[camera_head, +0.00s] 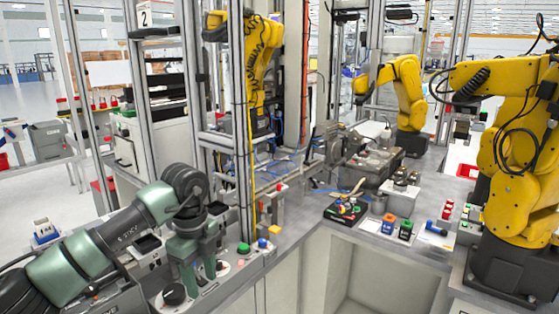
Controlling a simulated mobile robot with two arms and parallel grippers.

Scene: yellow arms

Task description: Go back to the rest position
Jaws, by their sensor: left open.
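My left arm, green and dark grey, comes in from the lower left. It bends down at the wrist, and my left gripper (198,268) points downward over the grey bench panel at the lower middle. Its fingers are apart, and I see nothing held between them. A black round knob (174,293) is just below and left of the fingers. The fingers hide part of the panel, so I cannot tell how close they are to its surface. My right gripper is not in view.
A green button (243,248) sits right of my left gripper. A black tray (345,209) with small coloured parts lies on the bench. Yellow robot arms (515,150) stand at the right and back. Metal frame posts (240,120) rise behind my gripper.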

